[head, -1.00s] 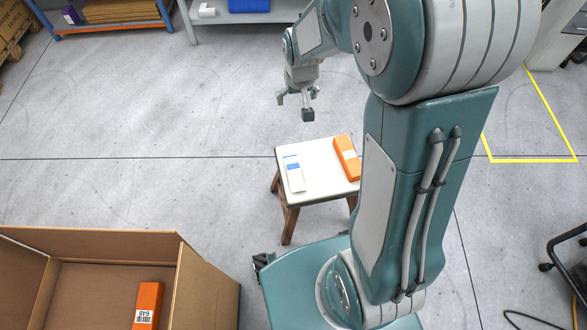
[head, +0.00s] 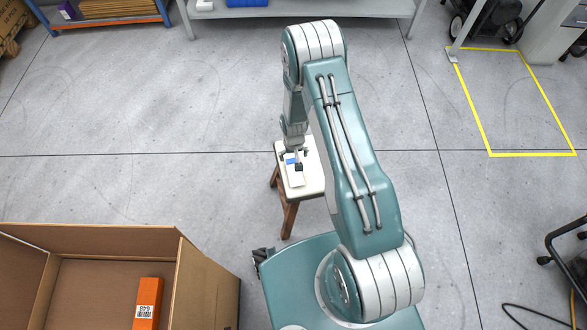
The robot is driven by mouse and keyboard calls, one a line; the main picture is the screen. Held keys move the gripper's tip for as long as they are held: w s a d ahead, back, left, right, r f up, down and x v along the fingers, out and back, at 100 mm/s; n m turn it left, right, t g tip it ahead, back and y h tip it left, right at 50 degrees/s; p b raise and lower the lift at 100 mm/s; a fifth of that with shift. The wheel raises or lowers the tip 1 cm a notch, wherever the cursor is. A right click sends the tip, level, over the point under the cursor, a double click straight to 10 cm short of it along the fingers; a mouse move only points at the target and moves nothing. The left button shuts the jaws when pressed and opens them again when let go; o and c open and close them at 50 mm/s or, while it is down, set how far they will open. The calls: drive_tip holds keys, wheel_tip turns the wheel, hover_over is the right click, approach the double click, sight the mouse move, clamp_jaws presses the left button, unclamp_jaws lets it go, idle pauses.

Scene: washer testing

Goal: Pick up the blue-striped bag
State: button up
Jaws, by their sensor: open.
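The blue-striped bag (head: 295,178) is a white pack with a blue stripe near its far end. It lies flat on the white-topped stool (head: 313,188). My gripper (head: 296,161) points down over the bag's far, striped end, with its fingers spread and nothing seen between them. I cannot tell whether the fingers touch the bag. The gripper hides part of the bag's far end. The orange box that stood beside the bag is hidden behind my arm.
An open cardboard box (head: 212,285) stands at the lower left with an orange box (head: 148,303) inside. A grey shelf (head: 350,10) stands at the back. Yellow floor tape (head: 530,154) marks an area at the right. The floor left of the stool is clear.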

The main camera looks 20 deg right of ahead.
sight(292, 163)
wheel_tip(292, 163, down, 11)
drive_tip(key=shift+s+r, duration=0.1)
drive_tip(key=shift+r, duration=0.05)
drive_tip(key=c, duration=1.1)
